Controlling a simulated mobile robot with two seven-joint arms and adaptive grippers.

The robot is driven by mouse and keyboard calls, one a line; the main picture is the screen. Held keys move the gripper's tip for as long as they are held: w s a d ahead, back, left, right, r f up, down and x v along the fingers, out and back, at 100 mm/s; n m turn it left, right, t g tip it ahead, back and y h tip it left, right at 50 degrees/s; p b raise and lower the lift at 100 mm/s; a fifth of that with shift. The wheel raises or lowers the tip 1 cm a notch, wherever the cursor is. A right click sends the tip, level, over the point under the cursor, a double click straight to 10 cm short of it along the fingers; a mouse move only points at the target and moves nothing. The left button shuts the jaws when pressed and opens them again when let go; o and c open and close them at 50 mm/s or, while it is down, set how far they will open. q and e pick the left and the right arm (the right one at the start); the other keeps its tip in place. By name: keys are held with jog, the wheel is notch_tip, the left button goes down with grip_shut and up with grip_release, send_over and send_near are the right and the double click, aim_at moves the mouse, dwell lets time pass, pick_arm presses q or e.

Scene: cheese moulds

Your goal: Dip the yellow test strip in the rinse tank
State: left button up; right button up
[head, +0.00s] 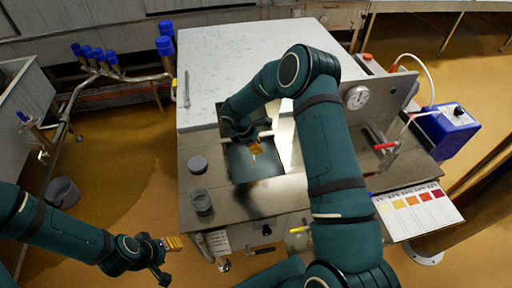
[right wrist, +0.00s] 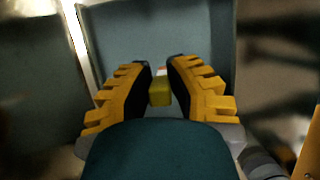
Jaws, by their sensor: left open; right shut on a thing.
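My right gripper (head: 258,148) is over the dark rectangular rinse tank (head: 264,170) in the bench top. In the right wrist view its yellow ribbed fingers (right wrist: 160,85) are shut on the yellow test strip (right wrist: 160,94). A small white and red part of the strip shows beyond the fingertips, against the tank's grey wall (right wrist: 205,32). I cannot tell whether the strip's tip is in the liquid. My left gripper (head: 170,258) is open and empty, low at the left, away from the bench.
A clear cup (head: 201,201) and a grey round lid (head: 198,164) stand left of the tank. A colour chart (head: 420,208), a gauge (head: 357,97) and a blue box (head: 451,131) are at the right. A large pale panel (head: 215,65) lies behind the tank.

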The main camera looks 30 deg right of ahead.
jog(key=shift+r+p, duration=2.4)
jog(key=shift+r, duration=2.15)
